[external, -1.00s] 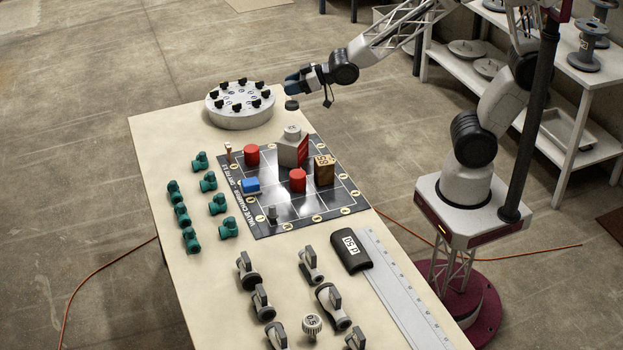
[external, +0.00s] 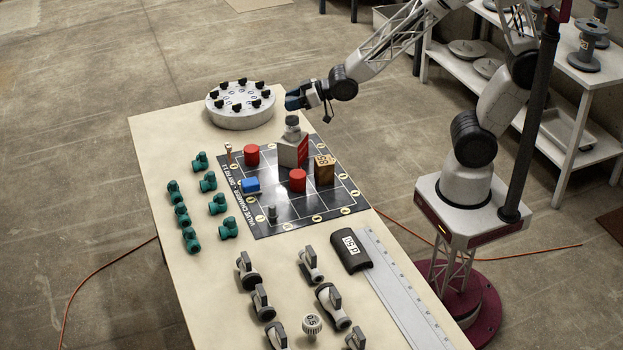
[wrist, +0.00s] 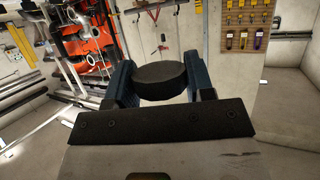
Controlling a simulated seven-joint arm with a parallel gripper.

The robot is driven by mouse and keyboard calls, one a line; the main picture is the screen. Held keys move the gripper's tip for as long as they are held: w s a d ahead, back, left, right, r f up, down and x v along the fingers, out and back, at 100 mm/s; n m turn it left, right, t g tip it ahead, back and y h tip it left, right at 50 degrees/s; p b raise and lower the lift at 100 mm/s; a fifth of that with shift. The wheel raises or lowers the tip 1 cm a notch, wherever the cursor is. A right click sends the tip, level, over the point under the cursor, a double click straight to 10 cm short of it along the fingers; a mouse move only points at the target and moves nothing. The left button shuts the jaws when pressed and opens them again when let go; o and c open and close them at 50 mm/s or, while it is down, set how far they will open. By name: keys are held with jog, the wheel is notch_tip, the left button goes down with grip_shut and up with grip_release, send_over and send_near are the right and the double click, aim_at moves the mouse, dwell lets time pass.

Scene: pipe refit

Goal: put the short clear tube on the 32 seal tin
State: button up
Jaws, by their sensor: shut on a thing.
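My gripper (external: 293,103) is shut on a short round piece (external: 292,121) with a dark, flat disc-like end, also seen between the fingers in the wrist view (wrist: 160,80). I cannot make out clear tube walls on it. It hangs upright just over the pale round top of a grey block with a red side (external: 290,152), at the far edge of the black grid board. Whether the two touch I cannot tell. I cannot read a 32 on anything, so which object is the seal tin is unclear.
The grid board (external: 290,212) also carries red cylinders (external: 297,180), a blue block (external: 250,185) and a brown numbered block (external: 324,172). A grey round stand with black knobs (external: 240,108) is at the far left.

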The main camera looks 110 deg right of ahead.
jog(key=shift+f, duration=1)
jog(key=shift+f, duration=0.15)
jog(key=o, duration=0.9)
jog(key=shift+r, duration=0.2)
jog(key=shift+v, duration=3.75)
jog(key=shift+r, duration=0.1)
